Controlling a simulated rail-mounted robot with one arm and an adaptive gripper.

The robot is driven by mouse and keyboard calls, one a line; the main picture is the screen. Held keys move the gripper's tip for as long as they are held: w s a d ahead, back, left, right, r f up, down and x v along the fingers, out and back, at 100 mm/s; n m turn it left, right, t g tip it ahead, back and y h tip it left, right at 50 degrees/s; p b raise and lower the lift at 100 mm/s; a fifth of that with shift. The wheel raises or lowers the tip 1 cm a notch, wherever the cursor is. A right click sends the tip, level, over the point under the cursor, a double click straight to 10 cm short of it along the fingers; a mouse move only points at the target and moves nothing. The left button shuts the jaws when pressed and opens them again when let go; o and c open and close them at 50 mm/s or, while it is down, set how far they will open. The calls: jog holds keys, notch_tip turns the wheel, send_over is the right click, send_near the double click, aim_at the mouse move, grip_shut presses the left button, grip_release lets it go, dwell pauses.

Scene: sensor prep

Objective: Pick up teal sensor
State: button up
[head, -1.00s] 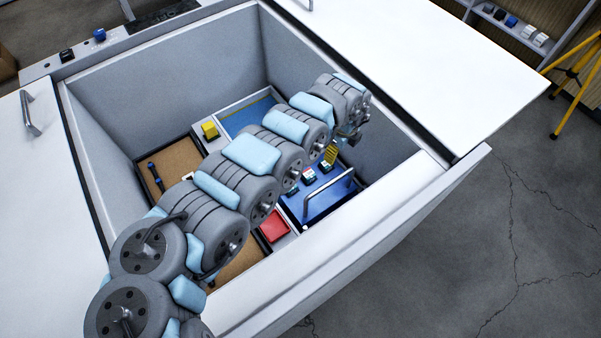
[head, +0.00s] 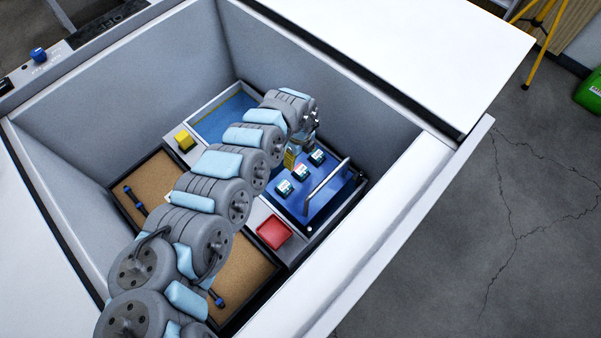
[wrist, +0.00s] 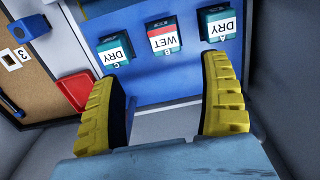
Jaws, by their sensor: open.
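Three teal sensors stand in a row on a blue panel (head: 322,203) inside the grey bin. In the wrist view their labels appear upside down: DRY by letter C (wrist: 114,51), WET with a red stripe by letter B (wrist: 163,38), and DRY by letter A (wrist: 217,24). The head view also shows the three teal sensors (head: 300,171). My gripper (wrist: 160,72) is open, its two yellow-backed, dark-padded fingers wide apart with nothing between them. The sensors appear beyond the fingertips. In the head view my arm mostly hides the gripper; a bit of yellow finger shows.
A metal handle (head: 326,188) rises beside the sensor row. A red tray (head: 273,232) lies next to the panel, and a yellow block (head: 184,140) sits farther left. Cork boards (head: 237,260) carry blue-ended tools. High grey bin walls (head: 170,72) surround everything.

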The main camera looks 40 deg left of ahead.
aim_at(301, 170)
jog(key=shift+f+b, duration=1.25)
jog(key=shift+f, duration=1.85)
jog(key=shift+w+f, duration=0.1)
jog(key=f+b, duration=0.2)
jog(key=f, duration=0.1)
jog(key=f+b, duration=0.2)
jog(key=shift+w, duration=0.25)
jog(key=shift+r, duration=0.1)
jog(key=c, duration=1.4)
